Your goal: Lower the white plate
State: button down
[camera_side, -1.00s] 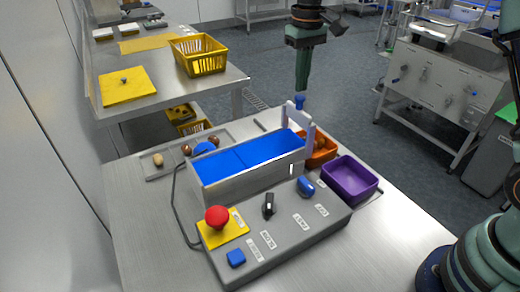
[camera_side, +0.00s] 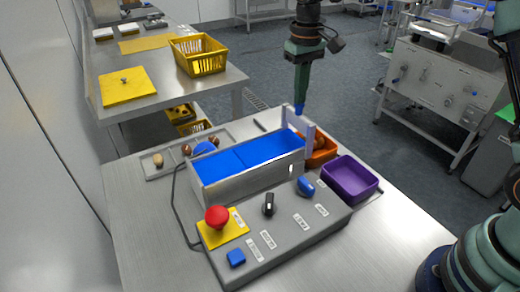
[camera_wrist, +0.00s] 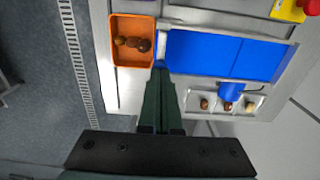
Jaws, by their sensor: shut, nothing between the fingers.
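The white plate (camera_side: 298,120) stands upright at the right end of the blue belt (camera_side: 245,155), beside the orange bin (camera_side: 325,150). A small blue knob shows at its top, mostly hidden by my fingertips. My gripper (camera_side: 299,105) points straight down with shut, empty fingers. Its tips are at the knob; I cannot tell whether they touch it. In the wrist view my gripper (camera_wrist: 161,82) reaches toward the belt end, between the orange bin (camera_wrist: 118,40) and the blue belt (camera_wrist: 220,55).
A grey control box (camera_side: 280,228) with a red button (camera_side: 217,217), black switch and blue knob stands in front. A purple bin (camera_side: 350,180) is at the right. Dates lie in the orange bin and the rear tray (camera_side: 168,172). A yellow basket (camera_side: 200,55) stands on the back table.

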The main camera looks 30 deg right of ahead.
jog(key=shift+f, duration=1.25)
jog(key=shift+r, duration=3.6)
jog(key=s+d+r+t, duration=0.3)
jog(key=s+r, duration=0.2)
jog(key=s, duration=0.4)
jog(key=s+d+f+t, duration=0.1)
jog(key=s+f, duration=0.1)
jog(key=s, duration=0.3)
jog(key=s+d+f+t, duration=0.1)
jog(key=s, duration=0.4)
jog(key=shift+s+d+f+t, duration=0.25)
jog(key=shift+d+f+t, duration=0.05)
jog(key=shift+f, duration=0.05)
